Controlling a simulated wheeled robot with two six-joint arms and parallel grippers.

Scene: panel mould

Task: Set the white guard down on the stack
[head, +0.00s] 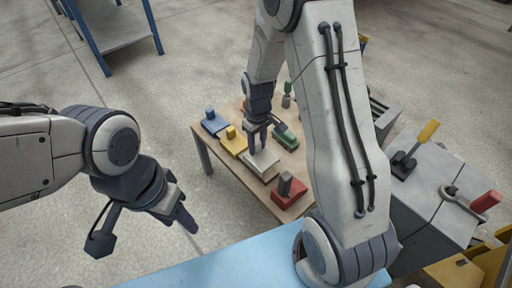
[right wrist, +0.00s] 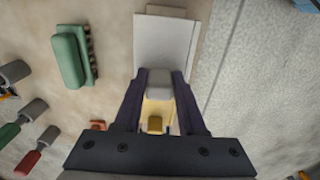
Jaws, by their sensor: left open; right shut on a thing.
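The white guard (head: 262,164) is a flat pale plate with a light grey knob. It lies across the small wooden table in the head view, over or on a beige piece; I cannot tell whether they touch. In the right wrist view the white guard (right wrist: 165,45) extends beyond the fingers, with a beige edge (right wrist: 165,12) showing past it. My right gripper (head: 257,147) is shut on the guard's knob, which sits between its fingers in the wrist view. My left gripper (head: 143,230) is open and empty, well left of the table. The stack is not clearly distinguishable.
A yellow guard (head: 234,142) and a blue one (head: 214,123) lie beyond the white one. A green piece (head: 286,138) lies right, a red block with dark knob (head: 288,187) nearer. A grey cabinet (head: 430,190) with levers stands right. Floor left of the table is clear.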

